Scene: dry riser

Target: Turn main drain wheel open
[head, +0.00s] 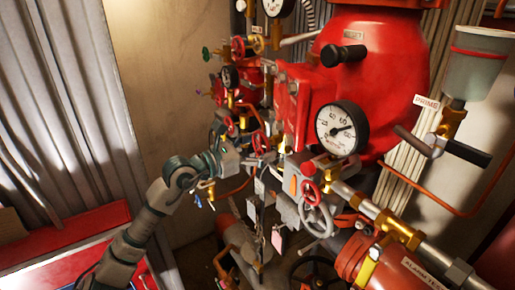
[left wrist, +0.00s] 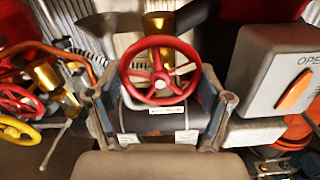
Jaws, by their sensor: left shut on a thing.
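A red spoked handwheel (left wrist: 160,76) fills the middle of the left wrist view, with a small white label below it, too blurred to read. My left gripper (left wrist: 160,100) has one finger on each side of it. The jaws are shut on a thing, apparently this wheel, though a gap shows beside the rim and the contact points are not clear. In the head view my left gripper (head: 238,158) reaches in from the left, close to a red wheel (head: 260,143) on the pipework. My right gripper is not in view.
A grey box with an orange lever (left wrist: 296,92) stands close on the right in the left wrist view. A yellow wheel (left wrist: 18,130) is at left. A large gauge (head: 342,128), a grey wheel (head: 317,215) and red pipework crowd the head view's middle and right.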

